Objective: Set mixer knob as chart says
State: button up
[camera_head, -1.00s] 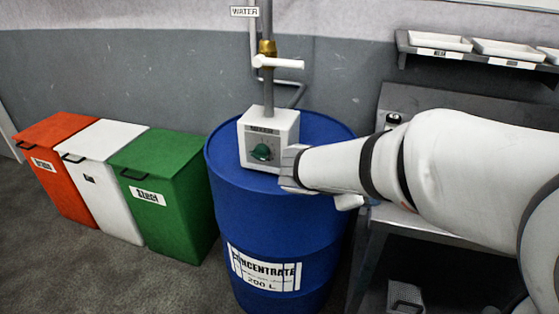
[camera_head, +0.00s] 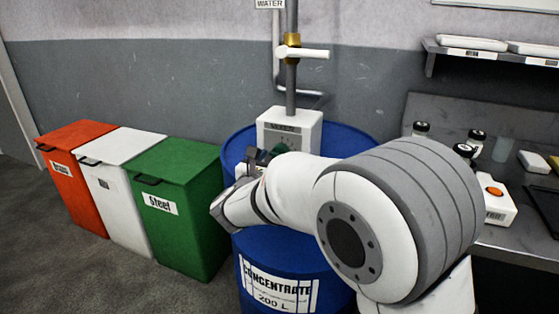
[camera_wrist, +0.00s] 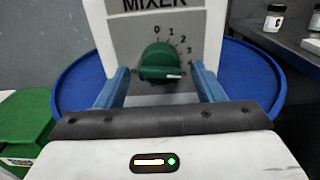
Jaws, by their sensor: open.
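The white mixer box (camera_head: 290,128) stands on the blue concentrate drum (camera_head: 277,250). In the wrist view its green knob (camera_wrist: 158,60) faces me, with 0, 1, 2 and 3 readable around its upper right. The knob's white mark lies at its lower right, pointing right, below the 3. Lower scale marks are partly hidden by a finger. My gripper (camera_wrist: 160,72) is open, its blue fingers on either side of the knob with gaps visible. In the head view my arm hides most of the knob. No chart is visible.
A pipe with a white valve handle (camera_head: 301,53) rises above the mixer. Orange, white and green bins (camera_head: 178,190) stand to the left. A bench (camera_head: 508,235) with bottles and a white box with an orange button (camera_head: 496,200) is at the right.

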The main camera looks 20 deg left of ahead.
jog(key=shift+w, duration=0.5)
jog(key=shift+c, duration=0.2)
